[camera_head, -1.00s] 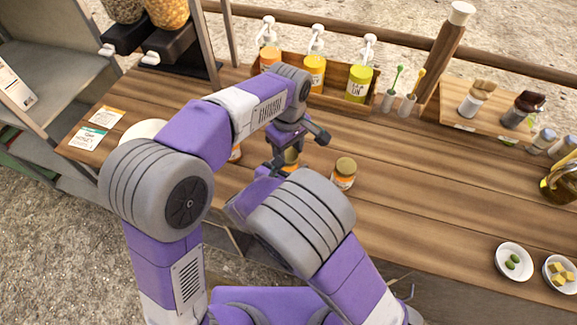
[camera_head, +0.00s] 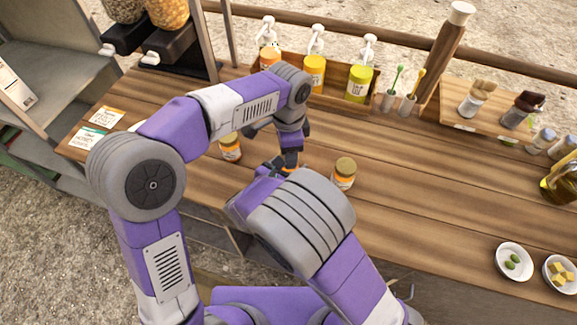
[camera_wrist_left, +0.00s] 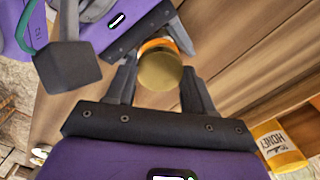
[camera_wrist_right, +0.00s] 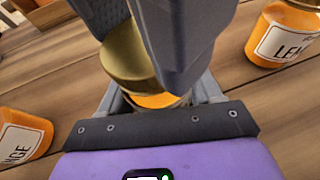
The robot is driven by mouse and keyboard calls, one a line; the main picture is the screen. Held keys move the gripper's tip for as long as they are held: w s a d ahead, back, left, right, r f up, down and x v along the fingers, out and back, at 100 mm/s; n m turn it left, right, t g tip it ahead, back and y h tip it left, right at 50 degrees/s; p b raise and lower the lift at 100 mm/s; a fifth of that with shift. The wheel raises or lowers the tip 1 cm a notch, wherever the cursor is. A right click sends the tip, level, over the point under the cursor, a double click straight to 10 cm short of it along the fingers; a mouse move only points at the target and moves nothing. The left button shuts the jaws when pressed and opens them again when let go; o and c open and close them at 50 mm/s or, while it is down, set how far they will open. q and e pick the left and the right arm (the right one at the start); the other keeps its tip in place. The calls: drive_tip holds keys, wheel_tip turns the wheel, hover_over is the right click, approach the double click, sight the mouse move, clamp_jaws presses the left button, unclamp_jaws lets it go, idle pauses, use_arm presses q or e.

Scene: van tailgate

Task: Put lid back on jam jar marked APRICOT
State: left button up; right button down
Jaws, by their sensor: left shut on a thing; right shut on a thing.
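My left gripper (camera_wrist_left: 158,88) is shut on a gold lid (camera_wrist_left: 160,70), seen from above in the left wrist view. In the right wrist view the lid (camera_wrist_right: 130,58) is right over an orange-filled jar (camera_wrist_right: 160,99). My right gripper (camera_wrist_right: 163,104) is shut on this jar. In the left wrist view a bit of the orange jar (camera_wrist_left: 158,43) shows beyond the lid. I cannot tell whether lid and rim touch. The held jar's label is hidden. In the head view both grippers meet over the counter, largely hidden by my arms.
A jar (camera_head: 230,147) stands left of the grippers and a gold-lidded jar (camera_head: 344,174) right of them. The right wrist view shows labels ending "NGE" (camera_wrist_right: 20,137) and starting "LEM" (camera_wrist_right: 288,35). Pump bottles (camera_head: 314,72) stand in a wooden box behind. Small bowls (camera_head: 514,262) are far right.

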use_arm(q)
drive_tip(key=m, duration=0.7)
drive_tip(key=o, duration=1.3)
drive_tip(key=shift+c, duration=0.2)
wheel_tip(320, 180, up, 12)
use_arm(e)
drive_tip(key=shift+c, duration=0.6)
unclamp_jaws()
